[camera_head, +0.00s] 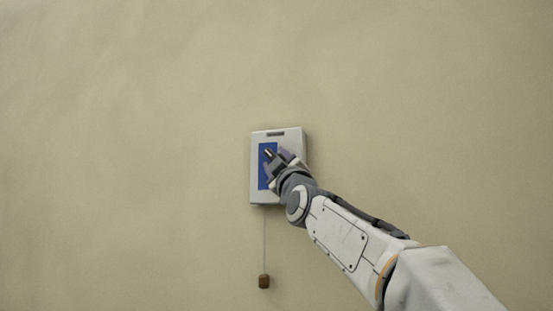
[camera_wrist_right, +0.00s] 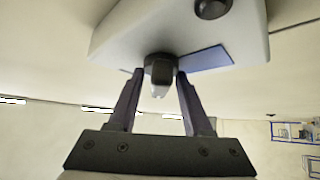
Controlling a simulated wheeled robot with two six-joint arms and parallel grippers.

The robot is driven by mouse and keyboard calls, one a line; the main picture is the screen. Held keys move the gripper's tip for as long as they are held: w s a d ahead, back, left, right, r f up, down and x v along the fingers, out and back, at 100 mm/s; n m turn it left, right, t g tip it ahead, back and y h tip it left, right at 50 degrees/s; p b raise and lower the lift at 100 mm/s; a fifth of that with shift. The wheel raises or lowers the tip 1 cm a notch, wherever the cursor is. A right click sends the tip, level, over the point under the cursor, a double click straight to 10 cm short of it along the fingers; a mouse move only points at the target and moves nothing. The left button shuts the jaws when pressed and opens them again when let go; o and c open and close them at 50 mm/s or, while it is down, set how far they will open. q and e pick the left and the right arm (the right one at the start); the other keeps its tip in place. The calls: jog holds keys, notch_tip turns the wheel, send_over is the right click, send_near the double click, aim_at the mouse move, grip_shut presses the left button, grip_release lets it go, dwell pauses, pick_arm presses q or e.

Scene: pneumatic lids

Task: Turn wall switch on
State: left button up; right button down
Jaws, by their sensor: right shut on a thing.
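The wall switch (camera_head: 256,165) is a pale box with a blue panel (camera_head: 264,180) and a small dark slot at its top, fixed to the wall. My right gripper (camera_head: 272,157) is at the front of the box and covers part of the blue panel. In the right wrist view, the switch lever (camera_wrist_right: 159,76) has a dark collar and a light tip. My right gripper's fingers (camera_wrist_right: 157,78) are shut on the lever, one on each side. Whether the switch is on or off I cannot tell. My left gripper is not in view.
A thin cord with a brown knob (camera_head: 264,281) hangs below the box. A dark round part (camera_wrist_right: 213,7) sits on the box in the right wrist view. The beige wall around the box is bare, and the space left of it is free.

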jog(key=shift+a+r+m+t+h+p, duration=0.1)
jog(key=shift+r+m+t+h+p, duration=0.1)
jog(key=shift+m+t+h+p, duration=0.3)
jog(key=shift+f+m+h, duration=0.1)
jog(key=shift+m+h, duration=0.3)
jog(key=shift+m, duration=0.6)
jog(key=m+t+h, duration=0.2)
jog(key=m+h, duration=0.2)
jog(key=m, duration=0.1)
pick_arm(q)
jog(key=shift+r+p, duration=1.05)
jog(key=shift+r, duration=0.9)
pick_arm(e)
jog(key=shift+m+h, duration=4.5)
jog(key=shift+m, duration=0.1)
jog(key=shift+m+g+h, duration=0.3)
jog(key=shift+m+h, duration=0.2)
